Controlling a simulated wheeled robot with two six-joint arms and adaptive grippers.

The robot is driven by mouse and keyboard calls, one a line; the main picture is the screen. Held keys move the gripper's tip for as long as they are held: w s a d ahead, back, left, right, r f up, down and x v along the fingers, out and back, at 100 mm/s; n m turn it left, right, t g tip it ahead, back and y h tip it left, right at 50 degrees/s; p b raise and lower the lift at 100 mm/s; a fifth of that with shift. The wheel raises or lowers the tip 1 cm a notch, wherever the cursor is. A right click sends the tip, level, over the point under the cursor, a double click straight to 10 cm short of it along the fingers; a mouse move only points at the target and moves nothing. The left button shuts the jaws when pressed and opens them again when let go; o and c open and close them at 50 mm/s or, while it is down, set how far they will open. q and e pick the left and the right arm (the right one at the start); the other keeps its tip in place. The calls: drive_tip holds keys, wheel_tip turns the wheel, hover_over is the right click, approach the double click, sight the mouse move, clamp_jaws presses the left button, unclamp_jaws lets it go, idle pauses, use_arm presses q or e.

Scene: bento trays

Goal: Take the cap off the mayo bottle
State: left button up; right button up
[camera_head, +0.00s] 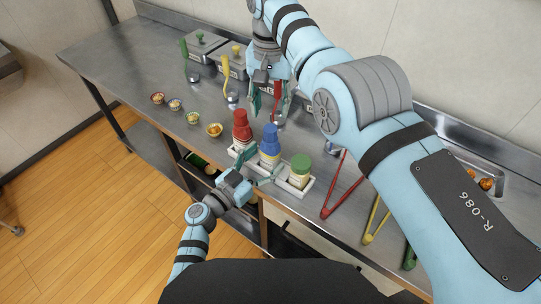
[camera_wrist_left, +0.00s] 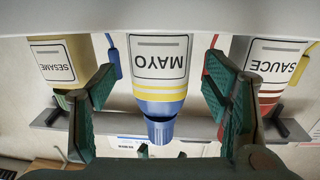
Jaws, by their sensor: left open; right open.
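The mayo bottle (camera_head: 267,159) stands upright in a white rack between two other bottles, with its blue cap (camera_head: 270,138) on. In the left wrist view the mayo bottle (camera_wrist_left: 160,62) appears upside down, its label readable as MAYO and its blue cap (camera_wrist_left: 161,130) pointing down. My left gripper (camera_head: 254,168) is open at the front of the rack. In the left wrist view its fingers (camera_wrist_left: 160,105) lie on either side of the bottle, with gaps showing. My right gripper (camera_head: 266,101) is open and hangs over the counter behind the bottles, apart from the mayo bottle.
The white rack (camera_head: 293,191) also holds the red-capped sauce bottle (camera_head: 242,131) and green-capped sesame bottle (camera_head: 300,170), close beside the mayo. Red tongs (camera_head: 336,190) and yellow tongs (camera_head: 374,222) lie to the right. Small bowls, including one bowl (camera_head: 214,130), stand left. Ladles and metal containers stand behind.

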sight(270, 128)
use_arm(q)
drive_tip(key=x, duration=0.3)
use_arm(e)
drive_tip(key=shift+w+f, duration=0.1)
use_arm(q)
drive_tip(key=shift+s, duration=0.1)
drive_tip(key=shift+c, duration=1)
clamp_jaws()
use_arm(e)
drive_tip(key=m, duration=1.2)
drive_tip(key=shift+f+m, duration=0.15)
drive_tip(key=shift+m, duration=0.55)
use_arm(q)
drive_tip(key=shift+a, duration=0.1)
use_arm(e)
wheel_tip(270, 128, down, 8)
drive_tip(key=shift+a+r, duration=0.1)
drive_tip(key=shift+r, duration=0.1)
